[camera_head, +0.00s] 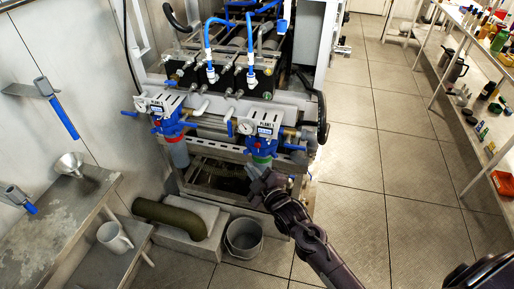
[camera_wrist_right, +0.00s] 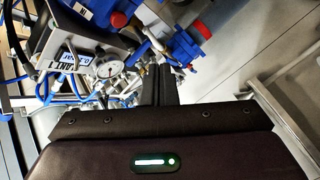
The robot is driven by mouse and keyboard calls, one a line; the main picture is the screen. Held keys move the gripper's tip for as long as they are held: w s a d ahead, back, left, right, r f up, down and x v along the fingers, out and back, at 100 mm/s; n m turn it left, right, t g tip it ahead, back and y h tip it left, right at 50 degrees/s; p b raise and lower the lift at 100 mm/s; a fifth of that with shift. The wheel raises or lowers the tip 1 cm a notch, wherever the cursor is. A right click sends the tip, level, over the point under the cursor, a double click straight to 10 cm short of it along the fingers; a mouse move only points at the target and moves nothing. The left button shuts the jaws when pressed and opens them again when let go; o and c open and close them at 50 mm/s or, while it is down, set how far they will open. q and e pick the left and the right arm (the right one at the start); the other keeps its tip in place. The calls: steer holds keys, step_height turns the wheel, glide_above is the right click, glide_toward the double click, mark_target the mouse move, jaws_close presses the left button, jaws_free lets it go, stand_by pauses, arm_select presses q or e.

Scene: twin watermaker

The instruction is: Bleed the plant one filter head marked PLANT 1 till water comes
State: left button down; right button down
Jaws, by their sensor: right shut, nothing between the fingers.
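The blue filter head (camera_head: 262,145) under the label plate marked PLANT 1 (camera_head: 265,126) is on the right of the rack's front in the head view. A round gauge (camera_head: 245,127) sits at its left, and a green part shows below it. In the right wrist view the plate (camera_wrist_right: 72,60), gauge (camera_wrist_right: 108,66) and blue head (camera_wrist_right: 184,46) with red parts show close by. My right gripper (camera_head: 258,179) is shut and empty, just below the head in the head view. It also shows in the wrist view (camera_wrist_right: 158,80). I see no water coming out. My left gripper is not in view.
A second blue filter head (camera_head: 170,125) stands to the left. A grey bucket (camera_head: 243,240) is on the floor below, beside a thick green pipe (camera_head: 170,215). A bench (camera_head: 60,225) with a funnel (camera_head: 70,164) is at left. Shelves line the right; the tiled floor between is clear.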

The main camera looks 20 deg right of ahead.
mark_target(257, 145)
steer(key=w+d+b, duration=0.2)
steer(key=w+d, duration=0.1)
steer(key=w, duration=0.2)
steer(key=shift+d, duration=0.2)
steer(key=shift+w, duration=0.1)
stand_by(1.9)
steer(key=shift+w+d, duration=0.2)
steer(key=shift+w, duration=0.05)
steer(key=shift+w+d, duration=0.3)
steer(key=shift+w, duration=0.1)
stand_by(1.7)
steer(key=shift+s, duration=0.1)
steer(key=shift+s+a+p, duration=0.3)
steer(key=shift+s+a, duration=0.2)
steer(key=shift+s, duration=0.15)
